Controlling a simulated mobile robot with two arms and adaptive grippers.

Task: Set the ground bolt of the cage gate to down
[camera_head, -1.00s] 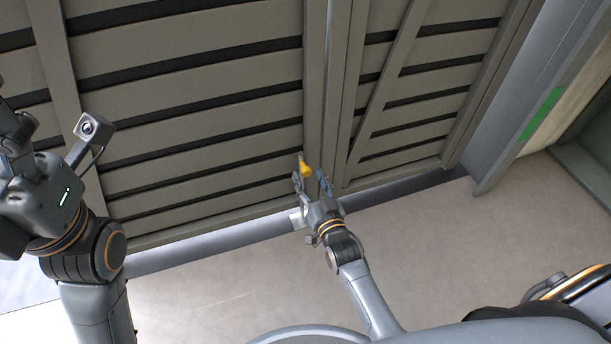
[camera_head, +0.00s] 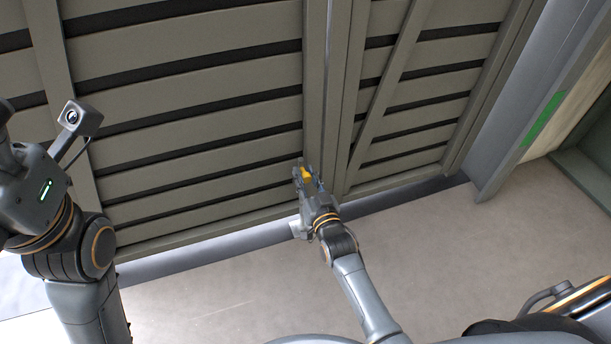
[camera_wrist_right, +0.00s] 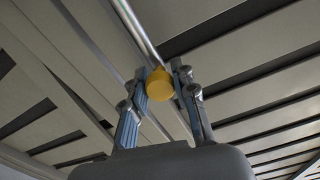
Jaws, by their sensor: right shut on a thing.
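The cage gate (camera_head: 190,120) has grey horizontal slats and stands in front of me. The ground bolt has a yellow knob (camera_head: 307,174) low on the gate, near the upright where the two slatted parts meet. In the right wrist view the yellow knob (camera_wrist_right: 160,84) sits between the fingertips, with the metal rod (camera_wrist_right: 138,32) of the bolt running up behind it. My right gripper (camera_head: 308,176) is shut on the knob. The bolt's lower end is hidden behind my gripper. My left arm (camera_head: 60,215) is at the left, away from the gate; its fingers are not visible.
A pale floor (camera_head: 220,290) lies below the gate and is clear. A grey sill (camera_head: 200,250) runs along the gate's foot. A grey post (camera_head: 510,130) with a green strip (camera_head: 543,118) stands at the right.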

